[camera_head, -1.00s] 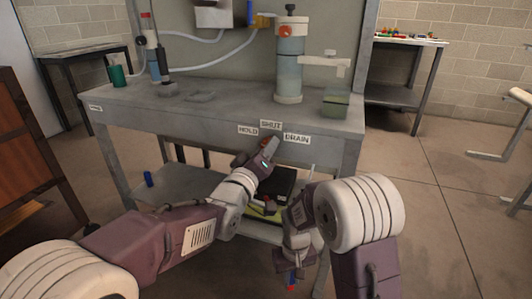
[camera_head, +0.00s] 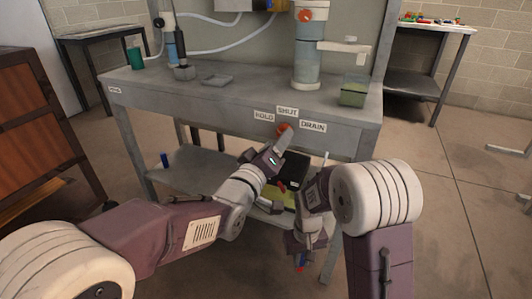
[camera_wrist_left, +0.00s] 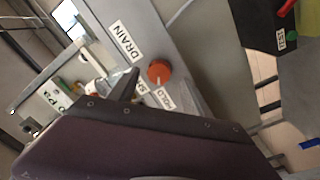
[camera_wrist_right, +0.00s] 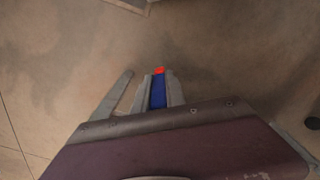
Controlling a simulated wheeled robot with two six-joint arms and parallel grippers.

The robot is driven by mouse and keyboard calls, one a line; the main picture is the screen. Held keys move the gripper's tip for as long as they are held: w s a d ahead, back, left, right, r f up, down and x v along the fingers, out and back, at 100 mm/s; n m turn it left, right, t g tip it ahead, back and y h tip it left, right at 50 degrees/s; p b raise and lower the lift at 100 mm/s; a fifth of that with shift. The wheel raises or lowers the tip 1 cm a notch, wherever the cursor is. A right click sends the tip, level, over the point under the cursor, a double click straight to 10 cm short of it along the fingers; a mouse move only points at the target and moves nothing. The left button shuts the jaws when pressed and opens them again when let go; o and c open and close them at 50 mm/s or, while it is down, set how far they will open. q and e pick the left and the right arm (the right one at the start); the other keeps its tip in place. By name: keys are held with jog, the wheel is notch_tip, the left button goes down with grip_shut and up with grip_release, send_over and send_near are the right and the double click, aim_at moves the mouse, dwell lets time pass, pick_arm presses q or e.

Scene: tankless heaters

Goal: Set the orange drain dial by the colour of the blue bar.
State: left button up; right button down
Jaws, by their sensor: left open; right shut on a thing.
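The orange drain dial (camera_head: 283,129) is on the bench's front face, below the HOLD, SHUT and DRAIN labels. In the left wrist view the dial (camera_wrist_left: 159,72) has a white mark on the side toward SHUT and HOLD; I cannot tell exactly which. My left gripper (camera_head: 283,139) is open just in front of the dial, its fingers on either side in its wrist view; contact is unclear. My right gripper (camera_wrist_right: 158,95) is shut on the blue bar (camera_wrist_right: 158,92), which has a red end. The red tip also shows low in the head view (camera_head: 300,267).
A black box (camera_head: 295,168) and a small blue cylinder (camera_head: 164,160) are on the lower shelf. Open floor lies to the right.

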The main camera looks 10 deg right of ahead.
notch_tip(320, 180, up, 2)
jog(key=shift+r+p, duration=0.25)
jog(key=shift+p, duration=0.65)
pick_arm(q)
jog(key=v, duration=0.8)
jog(key=shift+s+a, duration=0.15)
